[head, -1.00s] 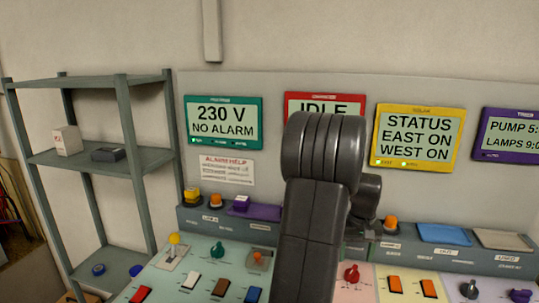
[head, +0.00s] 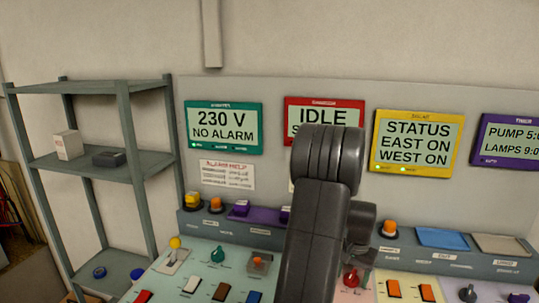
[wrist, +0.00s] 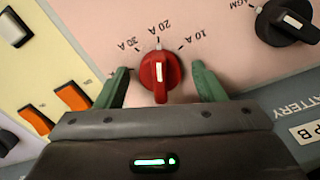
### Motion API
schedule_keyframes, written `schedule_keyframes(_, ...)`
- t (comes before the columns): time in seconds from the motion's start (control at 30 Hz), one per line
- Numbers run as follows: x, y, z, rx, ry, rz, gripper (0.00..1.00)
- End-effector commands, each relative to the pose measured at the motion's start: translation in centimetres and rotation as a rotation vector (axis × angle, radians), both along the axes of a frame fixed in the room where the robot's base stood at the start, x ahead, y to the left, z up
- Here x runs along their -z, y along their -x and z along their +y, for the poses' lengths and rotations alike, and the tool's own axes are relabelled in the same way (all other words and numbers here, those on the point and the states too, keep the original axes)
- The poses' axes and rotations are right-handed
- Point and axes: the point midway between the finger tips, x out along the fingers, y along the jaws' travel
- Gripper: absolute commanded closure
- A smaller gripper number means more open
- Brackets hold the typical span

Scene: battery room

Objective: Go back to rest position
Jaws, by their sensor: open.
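My gripper (wrist: 159,70) is open in the wrist view, with one green finger on each side of a red rotary knob (wrist: 160,82). Gaps show between the fingers and the knob, and nothing is held. The knob's white mark points roughly at the 20 A label, between 30 A and 10 A. In the head view the red knob (head: 351,278) shows just right of my arm, on the pink panel. My arm hides part of the desk there, and the gripper's fingers cannot be made out.
Orange rocker switches (wrist: 72,96) and a black knob (wrist: 290,20) flank the red knob. Behind the desk stand the teal 230 V screen (head: 224,127), the red IDLE screen (head: 322,115) and the yellow STATUS screen (head: 417,141). A grey shelf (head: 80,165) stands at left.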

Motion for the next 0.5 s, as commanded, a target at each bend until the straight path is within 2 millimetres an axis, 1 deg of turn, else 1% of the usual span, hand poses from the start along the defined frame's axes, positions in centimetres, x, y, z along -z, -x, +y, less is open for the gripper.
schedule_keyframes(0.27, -0.1, 0.0, 0.0, 0.222, -0.001, 0.001, 0.37)
schedule_keyframes(0.5, -4.7, -0.1, 0.0, 0.234, 0.001, -0.005, 0.37)
